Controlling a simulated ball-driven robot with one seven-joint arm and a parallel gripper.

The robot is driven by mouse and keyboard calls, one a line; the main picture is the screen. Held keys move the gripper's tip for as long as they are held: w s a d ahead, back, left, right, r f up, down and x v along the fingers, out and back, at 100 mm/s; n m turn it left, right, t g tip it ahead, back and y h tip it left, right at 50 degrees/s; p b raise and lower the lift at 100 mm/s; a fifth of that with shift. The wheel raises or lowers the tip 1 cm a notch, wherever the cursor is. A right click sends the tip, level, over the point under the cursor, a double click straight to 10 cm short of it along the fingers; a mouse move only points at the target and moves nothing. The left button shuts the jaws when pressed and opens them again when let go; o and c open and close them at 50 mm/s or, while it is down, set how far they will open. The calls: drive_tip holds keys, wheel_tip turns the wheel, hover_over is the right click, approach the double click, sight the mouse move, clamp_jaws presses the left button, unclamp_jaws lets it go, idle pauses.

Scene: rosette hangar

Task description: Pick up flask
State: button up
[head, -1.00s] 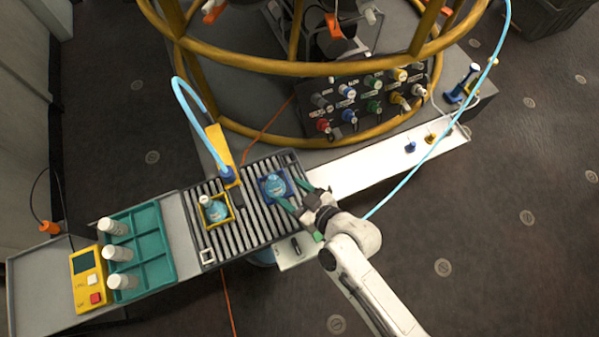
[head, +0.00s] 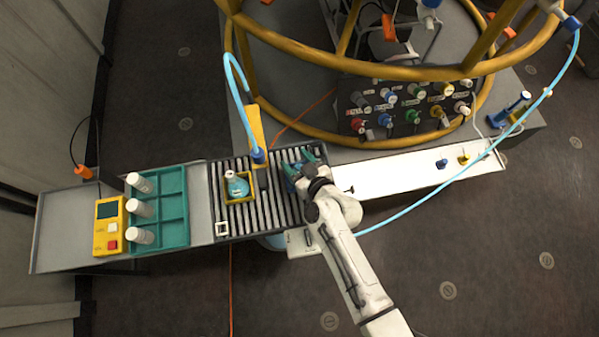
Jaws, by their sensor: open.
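A flask with light-blue liquid and a pale neck (head: 237,187) stands in a yellow square holder (head: 227,201) on the roller conveyor (head: 262,222). A second holder, blue (head: 291,186), lies to its right on the rollers, mostly hidden under my gripper. The flask that this blue holder carries is almost wholly covered by my gripper and wrist. My gripper (head: 299,160) is open, with its green fingers over the blue holder's place. I cannot tell whether the fingers touch the flask.
A yellow post (head: 256,132) with a light-blue hose stands at the conveyor's back edge, close left of my gripper. A teal tray (head: 173,236) with white bottles and a yellow button box (head: 109,226) are at left. A white shelf (head: 400,181) extends right.

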drive_tip(key=shift+w+a+f, duration=0.1)
drive_tip(key=shift+w, duration=0.1)
drive_tip(key=shift+c, duration=0.3)
clamp_jaws()
idle(0.3)
